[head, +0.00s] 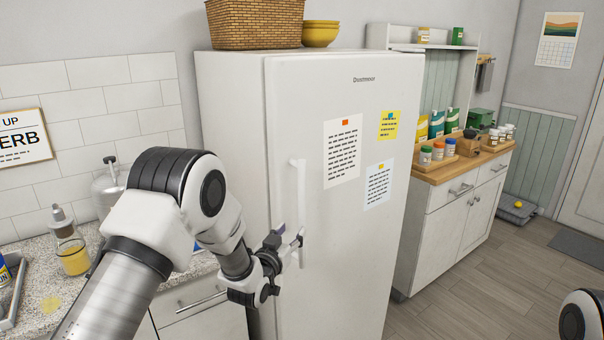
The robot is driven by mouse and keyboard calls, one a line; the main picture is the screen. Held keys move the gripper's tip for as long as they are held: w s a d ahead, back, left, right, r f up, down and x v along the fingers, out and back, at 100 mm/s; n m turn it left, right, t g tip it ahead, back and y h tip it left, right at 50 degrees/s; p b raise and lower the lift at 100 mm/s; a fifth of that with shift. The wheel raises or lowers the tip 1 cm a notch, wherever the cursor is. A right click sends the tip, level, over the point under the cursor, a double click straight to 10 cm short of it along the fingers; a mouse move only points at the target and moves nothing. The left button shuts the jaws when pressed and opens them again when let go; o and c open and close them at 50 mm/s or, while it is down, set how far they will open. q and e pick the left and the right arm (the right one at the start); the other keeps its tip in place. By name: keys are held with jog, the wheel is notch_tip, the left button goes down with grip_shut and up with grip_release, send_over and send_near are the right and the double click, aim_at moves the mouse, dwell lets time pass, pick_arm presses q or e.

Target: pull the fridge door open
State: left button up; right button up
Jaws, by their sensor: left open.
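The white fridge (228,110) stands in the middle, and its door (345,235) looks shut. Papers and a yellow note are stuck on the door. A white vertical handle (300,185) runs along the door's left side. My left gripper (296,240) is open at the lower part of the handle, its fingertips close to it. I cannot tell whether the fingers touch the handle or have it between them. My right gripper is out of view; only a piece of my right arm shows at the bottom right.
A wicker basket (254,22) and yellow bowls (320,33) sit on top of the fridge. A counter (190,268) with a soap bottle (70,248) is at the left. A white cabinet (443,215) stands to the right. The floor (480,285) at the right front is clear.

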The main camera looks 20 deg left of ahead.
aim_at(300, 214)
pick_arm(q)
jog(key=w, duration=0.2)
jog(key=w+r+p, duration=0.1)
jog(key=w, duration=0.2)
jog(key=w+p, duration=0.1)
jog(key=w, duration=0.2)
jog(key=shift+w+d+r, duration=0.15)
jog(key=shift+d+r, duration=0.1)
jog(key=shift+d, duration=0.05)
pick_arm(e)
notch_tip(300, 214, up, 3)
pick_arm(q)
jog(key=shift+c, duration=0.3)
grip_shut()
